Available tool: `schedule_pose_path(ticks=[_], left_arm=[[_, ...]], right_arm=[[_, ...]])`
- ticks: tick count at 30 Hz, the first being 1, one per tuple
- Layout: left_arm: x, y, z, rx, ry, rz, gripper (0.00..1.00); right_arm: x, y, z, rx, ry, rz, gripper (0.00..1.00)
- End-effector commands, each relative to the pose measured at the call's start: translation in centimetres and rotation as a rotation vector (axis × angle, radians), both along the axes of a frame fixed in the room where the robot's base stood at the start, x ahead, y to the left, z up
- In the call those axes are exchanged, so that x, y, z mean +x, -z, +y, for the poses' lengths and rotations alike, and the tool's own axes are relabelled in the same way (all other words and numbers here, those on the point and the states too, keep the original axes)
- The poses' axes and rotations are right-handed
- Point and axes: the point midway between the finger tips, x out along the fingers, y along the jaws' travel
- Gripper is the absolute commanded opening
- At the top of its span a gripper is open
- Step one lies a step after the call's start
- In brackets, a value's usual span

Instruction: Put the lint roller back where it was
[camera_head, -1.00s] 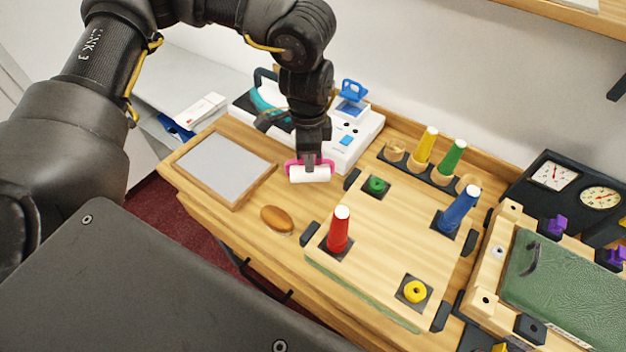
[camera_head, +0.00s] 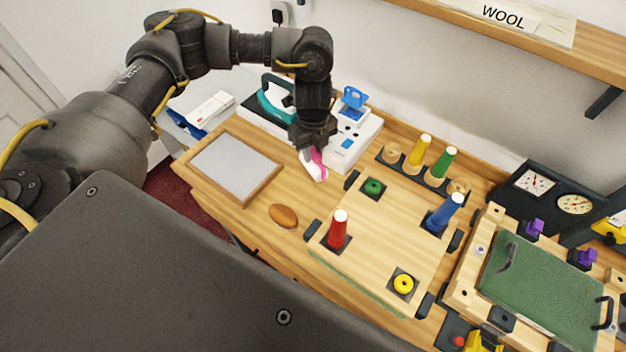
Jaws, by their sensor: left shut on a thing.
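The lint roller has a white roll and a pink frame (camera_head: 317,160). My left gripper (camera_head: 312,148) is shut on it and points down. The roller hangs at a tilt over the wooden counter, between the grey framed pad and the wooden peg board. I cannot tell whether its white end touches the counter. The gripper hides its upper part. My right gripper is not in view.
The grey framed pad (camera_head: 235,168) is to the left, a brown oval object (camera_head: 283,215) below. The peg board (camera_head: 385,235) bears several coloured cones. A white device (camera_head: 352,140) and teal-handled iron (camera_head: 275,100) stand behind. Bare counter lies around the brown object.

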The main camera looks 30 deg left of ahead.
Motion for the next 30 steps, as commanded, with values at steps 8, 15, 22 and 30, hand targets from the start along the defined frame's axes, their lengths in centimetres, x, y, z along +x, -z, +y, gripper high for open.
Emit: schedule_pose_path(ticks=[8, 15, 22, 30], left_arm=[[-0.2, 4.4, 0.0, -0.001, -0.003, 0.005, 0.02], [-0.1, 5.5, 0.0, -0.001, -0.002, 0.004, 0.02], [-0.1, 8.7, 0.0, 0.000, -0.003, 0.004, 0.02], [-0.1, 9.0, 0.0, 0.000, -0.001, 0.002, 0.02]], right_arm=[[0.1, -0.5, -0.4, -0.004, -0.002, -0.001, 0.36], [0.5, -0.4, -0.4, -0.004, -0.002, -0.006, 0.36], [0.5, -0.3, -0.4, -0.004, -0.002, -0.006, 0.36], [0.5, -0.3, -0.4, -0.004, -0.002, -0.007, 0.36]])
